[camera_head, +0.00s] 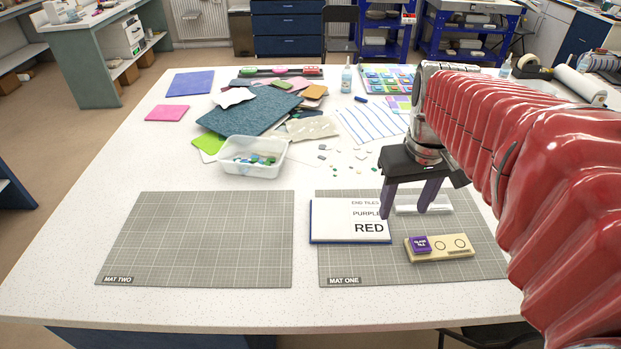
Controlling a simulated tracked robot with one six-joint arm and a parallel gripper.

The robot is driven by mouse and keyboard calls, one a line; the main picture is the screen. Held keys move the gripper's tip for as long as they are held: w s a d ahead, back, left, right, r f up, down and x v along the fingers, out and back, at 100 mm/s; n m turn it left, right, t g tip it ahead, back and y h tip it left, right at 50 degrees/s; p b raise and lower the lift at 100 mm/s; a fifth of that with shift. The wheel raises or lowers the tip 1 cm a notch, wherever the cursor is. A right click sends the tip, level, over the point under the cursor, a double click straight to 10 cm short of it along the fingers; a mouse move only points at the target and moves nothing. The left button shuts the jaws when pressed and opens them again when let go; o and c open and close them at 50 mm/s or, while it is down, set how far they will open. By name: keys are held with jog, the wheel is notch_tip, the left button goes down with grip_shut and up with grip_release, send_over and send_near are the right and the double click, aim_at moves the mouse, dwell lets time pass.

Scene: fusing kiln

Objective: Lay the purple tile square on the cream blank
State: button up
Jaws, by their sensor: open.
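The cream blank (456,252) lies on the grey mat labelled MAT ONE (345,262). It is a long strip with two outlined circles on its middle and right parts. The purple tile (421,244) lies on the blank's left end, its printed face up. It looks roughly in line with the blank, but I cannot tell how exactly. My gripper (402,211) is open and points down, with its two dark fingers apart and nothing seen between them. It is above and behind the blank, clear of the tile.
An open booklet (335,226) reading END TILES, PURPLE, RED lies left of the blank. A pale clear bar (438,209) lies behind the blank, near my fingers. MAT TWO (195,240) is bare. A clear tub (251,168) of glass pieces and stacked sheets (250,115) stand farther back.

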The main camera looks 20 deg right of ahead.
jog(key=s+a+n+t, duration=0.1)
jog(key=s+a+t, duration=0.1)
jog(key=a, duration=0.6)
jog(key=s+a+t, duration=0.2)
jog(key=a, duration=0.6)
jog(key=shift+s+f+n+y, duration=0.25)
jog(key=shift+s+n+y, duration=0.05)
jog(key=shift+n+y, duration=0.1)
jog(key=shift+c, duration=0.6)
